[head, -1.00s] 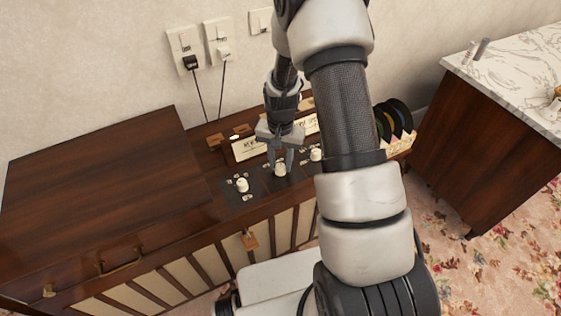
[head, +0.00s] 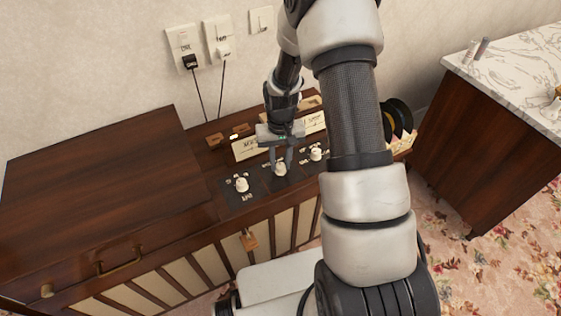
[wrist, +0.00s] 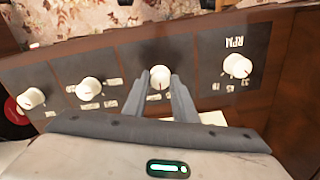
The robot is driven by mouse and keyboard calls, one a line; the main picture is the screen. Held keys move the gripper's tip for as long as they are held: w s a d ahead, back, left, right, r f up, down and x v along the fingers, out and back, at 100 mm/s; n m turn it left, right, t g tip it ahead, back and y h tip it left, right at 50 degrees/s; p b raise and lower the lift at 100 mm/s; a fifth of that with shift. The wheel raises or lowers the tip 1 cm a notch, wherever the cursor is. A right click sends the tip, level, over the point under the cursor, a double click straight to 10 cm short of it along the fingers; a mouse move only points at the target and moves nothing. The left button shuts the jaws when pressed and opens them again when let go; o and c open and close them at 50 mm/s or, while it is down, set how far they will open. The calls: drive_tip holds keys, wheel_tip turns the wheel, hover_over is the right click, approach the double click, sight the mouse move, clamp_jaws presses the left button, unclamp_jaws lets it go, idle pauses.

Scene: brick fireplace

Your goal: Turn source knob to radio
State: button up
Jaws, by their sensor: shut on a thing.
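My gripper (head: 281,167) points down at the dark control strip of the wooden console, its fingers closed around a small white knob (head: 280,170). In the wrist view the fingers (wrist: 161,84) sit on both sides of the same knob (wrist: 160,74). The knob marked RPM (wrist: 238,66) is to its right there, and two more white knobs (wrist: 90,88) (wrist: 30,98) are to its left. The small labels by the held knob are too blurred to read, so I cannot tell whether it is the source knob or where it points.
The console's closed wooden lid (head: 105,170) lies left of the controls. Cream label cards (head: 246,148) stand behind the knobs, with records (head: 398,118) to the right. Wall plugs (head: 191,62) with cords hang behind. A marble-topped cabinet (head: 515,65) stands at the right.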

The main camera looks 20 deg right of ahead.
sight(281, 165)
drive_tip(key=n, duration=0.6)
drive_tip(key=shift+n, duration=0.4)
idle(0.4)
drive_tip(key=o, duration=1)
drive_tip(key=shift+o, duration=0.2)
wheel_tip(281, 165, up, 18)
drive_tip(key=p, duration=0.3)
drive_tip(key=shift+f, duration=0.25)
drive_tip(key=shift+r, duration=0.1)
